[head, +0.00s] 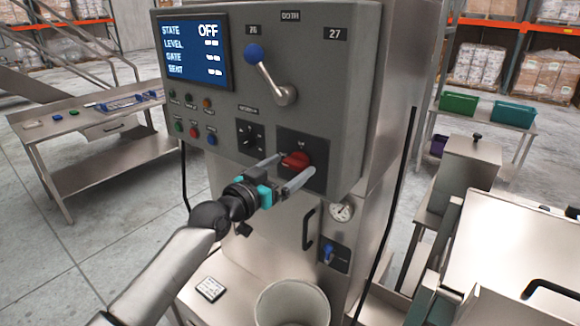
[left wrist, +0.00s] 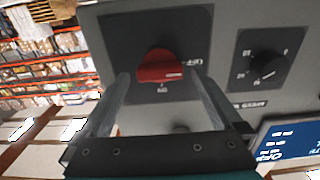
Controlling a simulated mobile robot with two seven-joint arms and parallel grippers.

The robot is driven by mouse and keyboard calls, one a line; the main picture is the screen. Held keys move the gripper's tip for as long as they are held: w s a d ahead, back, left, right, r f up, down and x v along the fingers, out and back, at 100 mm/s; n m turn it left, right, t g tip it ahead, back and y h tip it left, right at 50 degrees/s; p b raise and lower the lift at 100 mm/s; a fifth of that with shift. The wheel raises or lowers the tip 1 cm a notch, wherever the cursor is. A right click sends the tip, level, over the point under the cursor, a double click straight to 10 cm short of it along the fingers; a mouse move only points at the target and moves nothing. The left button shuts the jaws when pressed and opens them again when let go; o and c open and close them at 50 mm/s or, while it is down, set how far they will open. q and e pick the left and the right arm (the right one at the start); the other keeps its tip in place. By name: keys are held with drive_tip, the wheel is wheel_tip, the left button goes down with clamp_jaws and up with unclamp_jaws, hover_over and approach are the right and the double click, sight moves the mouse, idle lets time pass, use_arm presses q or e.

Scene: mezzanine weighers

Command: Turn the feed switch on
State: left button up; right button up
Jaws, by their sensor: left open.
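The red rotary switch (head: 295,159) sits on a dark square plate at the lower right of the grey control panel. Its label is too small to read surely, so I cannot confirm that it is the feed switch. In the left wrist view the red knob (left wrist: 160,67) is near the middle, close to level in the picture. My left gripper (head: 296,165) is open, with one finger on each side of the knob; I cannot tell whether they touch it. The same fingers (left wrist: 157,78) show in the left wrist view. The panel's screen (head: 195,50) reads STATE OFF. My right gripper is not in view.
A blue-balled lever (head: 268,72) is above the switch, and a black dial (head: 250,135) is left of it. Several coloured buttons (head: 194,132) are farther left. A gauge (head: 341,211) and a blue valve (head: 329,253) are below. A pale bucket (head: 292,304) stands underneath.

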use_arm(q)
drive_tip(key=shift+w+d, duration=0.25)
drive_tip(key=shift+w, duration=0.1)
drive_tip(key=shift+c, duration=0.4)
drive_tip(key=c, duration=1.2)
drive_tip(key=shift+c, duration=0.2)
